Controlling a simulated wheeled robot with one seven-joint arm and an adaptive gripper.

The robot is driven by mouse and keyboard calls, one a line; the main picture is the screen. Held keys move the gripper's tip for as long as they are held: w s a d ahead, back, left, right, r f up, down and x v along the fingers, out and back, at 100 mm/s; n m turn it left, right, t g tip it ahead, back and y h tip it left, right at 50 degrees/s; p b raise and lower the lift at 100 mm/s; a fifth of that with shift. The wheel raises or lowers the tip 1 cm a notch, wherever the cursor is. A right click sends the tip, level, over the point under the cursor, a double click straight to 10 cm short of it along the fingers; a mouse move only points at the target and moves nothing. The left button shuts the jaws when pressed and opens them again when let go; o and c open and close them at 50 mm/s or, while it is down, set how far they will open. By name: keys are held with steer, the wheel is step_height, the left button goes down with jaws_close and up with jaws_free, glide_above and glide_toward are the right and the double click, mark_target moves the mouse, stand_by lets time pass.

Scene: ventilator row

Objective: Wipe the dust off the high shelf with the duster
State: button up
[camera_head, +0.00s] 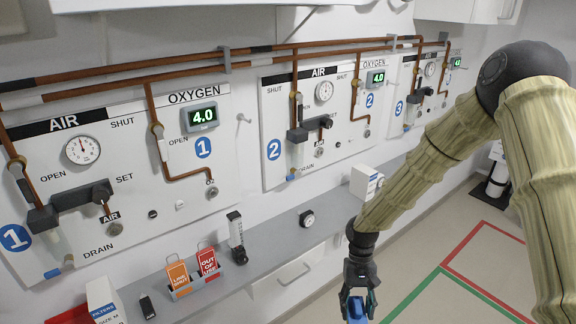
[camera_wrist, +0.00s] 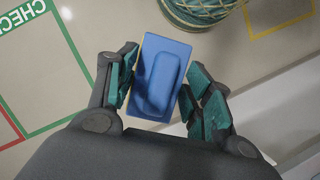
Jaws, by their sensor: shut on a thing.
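My gripper (camera_head: 358,292) hangs at the lower centre of the head view, in front of the grey ledge. It is shut on a blue block with a raised grip, which I take to be the duster (camera_wrist: 148,112). In the wrist view the block sits between the two teal-padded fingers; its blue end also shows at the bottom of the head view (camera_head: 356,312). The underside of the block is hidden. White cabinets (camera_head: 462,10) hang at the top of the head view; I cannot tell whether one is the high shelf. No dust is visible.
A grey ledge (camera_head: 275,233) carries a white box (camera_head: 365,182), red tag (camera_head: 208,262), orange tag (camera_head: 179,276) and flowmeter (camera_head: 236,232). Copper pipes and gauge panels (camera_head: 100,190) line the wall. A round woven-looking thing (camera_wrist: 203,12) is below. Floor at right is open, with green and red lines.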

mark_target(357, 304)
step_height(357, 304, up, 16)
steer(key=p, duration=1.5)
steer(key=shift+r, duration=0.15)
